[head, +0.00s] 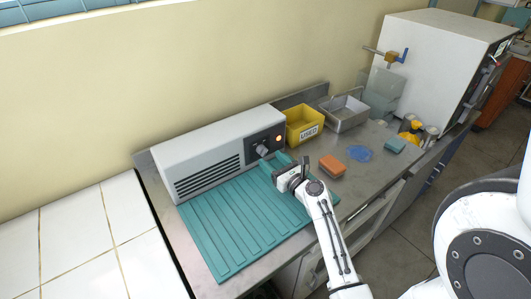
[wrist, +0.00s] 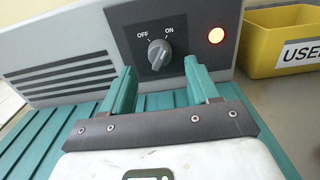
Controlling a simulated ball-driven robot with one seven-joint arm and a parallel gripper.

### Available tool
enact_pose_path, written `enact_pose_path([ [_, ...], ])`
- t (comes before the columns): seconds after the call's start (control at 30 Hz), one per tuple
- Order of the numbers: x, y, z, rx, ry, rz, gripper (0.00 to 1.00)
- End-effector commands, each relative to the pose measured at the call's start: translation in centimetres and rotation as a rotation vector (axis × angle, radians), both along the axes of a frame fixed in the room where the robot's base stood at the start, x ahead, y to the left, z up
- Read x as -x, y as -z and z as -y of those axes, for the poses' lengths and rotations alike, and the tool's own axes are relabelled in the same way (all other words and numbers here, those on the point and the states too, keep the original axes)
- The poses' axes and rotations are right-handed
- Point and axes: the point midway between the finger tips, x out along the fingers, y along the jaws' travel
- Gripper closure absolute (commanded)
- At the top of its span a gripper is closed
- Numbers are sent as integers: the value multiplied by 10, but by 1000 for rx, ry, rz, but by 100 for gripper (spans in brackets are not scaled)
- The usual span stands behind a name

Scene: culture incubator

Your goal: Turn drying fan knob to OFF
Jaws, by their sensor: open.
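The drying fan (head: 222,150) is a long grey box with dark vent slots at the back of the counter. Its dark control panel (wrist: 120,30) carries a grey knob (wrist: 159,54), also seen in the head view (head: 262,150). The knob's bar leans up and right, toward the ON label (wrist: 169,29); the OFF label (wrist: 143,36) is to its upper left. The lamp (wrist: 216,35) glows orange. My gripper (wrist: 160,82) is open and empty in front of the panel, its two green fingers either side of the knob in the picture. Contact is not visible.
A teal ribbed mat (head: 240,225) lies under my gripper. A yellow USED bin (head: 304,124) stands right of the fan, with a metal basket (head: 345,112) beyond. An orange sponge (head: 332,165) and a blue cloth (head: 358,154) lie to the right.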

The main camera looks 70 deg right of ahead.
Motion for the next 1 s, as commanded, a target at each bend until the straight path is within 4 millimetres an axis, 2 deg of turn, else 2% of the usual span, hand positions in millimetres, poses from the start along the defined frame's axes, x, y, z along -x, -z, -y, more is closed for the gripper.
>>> enact_pose_path([
  [0.1, -17, -1, 11, 1, 0, -1, 40],
  [0.3, -32, 0, 21, 2, 1, -1, 40],
  [0.67, -36, 0, 22, 0, 1, -1, 40],
  [1.0, -36, 0, 22, 0, 1, -1, 73],
])
